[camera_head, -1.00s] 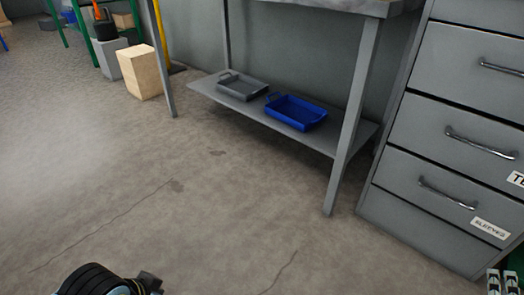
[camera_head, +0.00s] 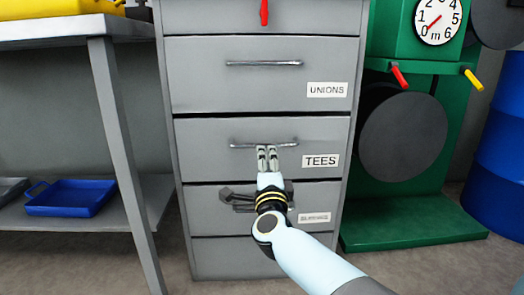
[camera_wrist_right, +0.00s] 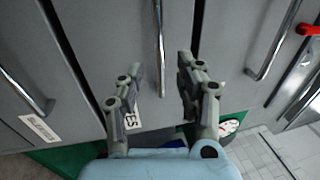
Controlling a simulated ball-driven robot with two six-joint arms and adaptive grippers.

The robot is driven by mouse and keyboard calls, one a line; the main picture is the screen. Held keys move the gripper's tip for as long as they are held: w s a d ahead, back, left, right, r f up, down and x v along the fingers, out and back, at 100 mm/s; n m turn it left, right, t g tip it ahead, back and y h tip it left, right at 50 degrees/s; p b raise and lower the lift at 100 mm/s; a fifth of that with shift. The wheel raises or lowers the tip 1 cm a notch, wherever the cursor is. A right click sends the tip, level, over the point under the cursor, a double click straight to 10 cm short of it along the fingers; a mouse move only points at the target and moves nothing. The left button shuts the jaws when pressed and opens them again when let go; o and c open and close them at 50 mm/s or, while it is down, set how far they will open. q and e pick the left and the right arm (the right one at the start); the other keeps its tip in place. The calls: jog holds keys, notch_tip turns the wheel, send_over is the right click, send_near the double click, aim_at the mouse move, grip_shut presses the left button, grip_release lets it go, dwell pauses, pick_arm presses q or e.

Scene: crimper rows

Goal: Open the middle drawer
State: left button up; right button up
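The grey cabinet (camera_head: 183,222) stands in the middle of the head view. Its drawer labelled TEES (camera_head: 205,165), between UNIONS and the lower labelled drawer, looks closed. Its horizontal bar handle (camera_head: 240,145) also shows in the right wrist view (camera_wrist_right: 159,35). My right gripper (camera_head: 267,155) is in front of this handle, near its middle. In the wrist view the right gripper's fingers (camera_wrist_right: 161,72) are apart, with the handle's line running between them. I cannot tell whether they touch it. My left gripper is not in view.
The UNIONS drawer (camera_head: 210,85) is above and the lower labelled drawer (camera_head: 315,195) below, partly hidden by my arm. A table (camera_head: 105,100) with a blue tray (camera_head: 70,198) on its shelf stands left. A green stand (camera_head: 415,225) and blue barrel (camera_head: 500,150) are at right.

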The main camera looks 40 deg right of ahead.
aim_at(265, 145)
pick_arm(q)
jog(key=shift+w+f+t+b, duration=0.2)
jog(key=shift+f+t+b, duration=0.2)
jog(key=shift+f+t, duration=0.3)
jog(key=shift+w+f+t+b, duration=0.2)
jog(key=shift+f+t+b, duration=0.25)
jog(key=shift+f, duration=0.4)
pick_arm(e)
jog(key=shift+x, duration=3.7)
jog(key=shift+f, duration=0.1)
grip_shut()
